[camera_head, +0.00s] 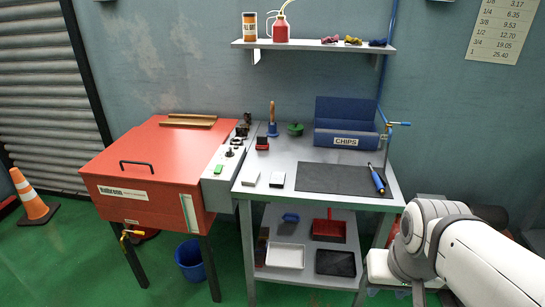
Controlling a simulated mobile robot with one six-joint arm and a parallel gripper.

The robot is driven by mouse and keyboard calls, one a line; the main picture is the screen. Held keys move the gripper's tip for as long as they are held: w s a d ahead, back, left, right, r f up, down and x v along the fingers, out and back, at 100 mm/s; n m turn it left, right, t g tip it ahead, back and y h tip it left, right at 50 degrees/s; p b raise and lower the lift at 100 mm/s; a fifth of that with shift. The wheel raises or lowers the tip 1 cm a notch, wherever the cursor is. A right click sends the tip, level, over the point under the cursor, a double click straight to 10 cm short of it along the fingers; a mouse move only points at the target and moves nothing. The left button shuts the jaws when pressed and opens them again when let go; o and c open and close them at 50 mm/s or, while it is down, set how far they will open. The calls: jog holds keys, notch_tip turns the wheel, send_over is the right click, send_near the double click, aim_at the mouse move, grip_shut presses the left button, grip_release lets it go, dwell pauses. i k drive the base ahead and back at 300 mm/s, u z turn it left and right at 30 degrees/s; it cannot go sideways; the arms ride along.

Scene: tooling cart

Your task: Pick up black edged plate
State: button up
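Two small pale plates lie flat on the grey top of the cart (225,205), left of the black mat. The left plate (250,178) looks white. The right plate (277,179) is light grey with what looks like a darker edge; they are too small to tell the edge colours surely. My white arm (480,255) reaches in from the lower right corner, right of the cart and well apart from the plates. I cannot make out my gripper's fingers in this view.
A black mat (325,179) with a blue-handled tool (377,180) lies right of the plates. A blue CHIPS bin (345,138) stands behind. A red machine (145,170) adjoins on the left. The lower shelf holds a white tray (285,247) and a black tray (335,263).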

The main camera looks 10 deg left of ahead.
aim_at(277, 178)
jog(key=u, duration=0.75)
jog(key=k, duration=1.2)
jog(key=u, duration=1.1)
jog(key=i, duration=1.7)
jog(key=z, duration=0.85)
jog(key=i, duration=1.25)
jog(key=z, duration=1.2)
jog(key=i, duration=0.45)
jog(key=z, duration=0.3)
jog(key=k, duration=0.5)
jog(key=z, duration=0.05)
